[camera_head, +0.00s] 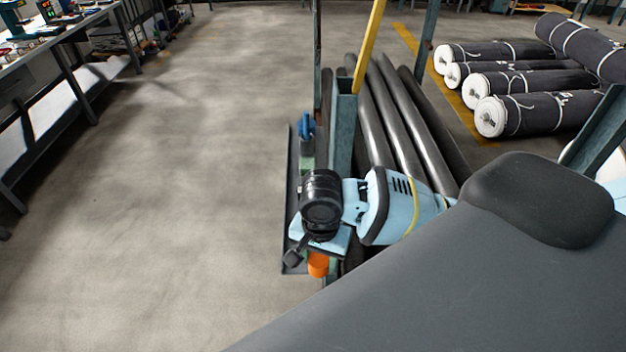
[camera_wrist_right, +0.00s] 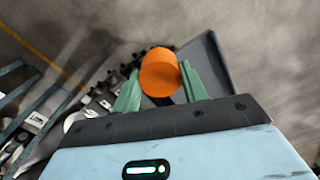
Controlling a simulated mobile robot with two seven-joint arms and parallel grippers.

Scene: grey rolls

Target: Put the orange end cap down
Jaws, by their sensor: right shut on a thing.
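The orange end cap (camera_head: 318,264) shows below the wrist of my right arm in the head view. In the right wrist view, the orange end cap (camera_wrist_right: 159,74) sits between the two green fingers of my right gripper (camera_wrist_right: 159,78), which is shut on it. In the head view my right gripper (camera_head: 319,256) is mostly hidden by its own wrist, at the near end of a narrow dark ledge (camera_head: 292,190). Whether the cap touches the ledge cannot be told. My left gripper is in neither view.
A blue item (camera_head: 306,128) stands farther along the ledge. Long dark rolls (camera_head: 395,110) lie beside a blue-grey post (camera_head: 341,130). Wrapped grey rolls (camera_head: 535,112) lie at the upper right. A workbench (camera_head: 60,45) stands at the left, with open floor between.

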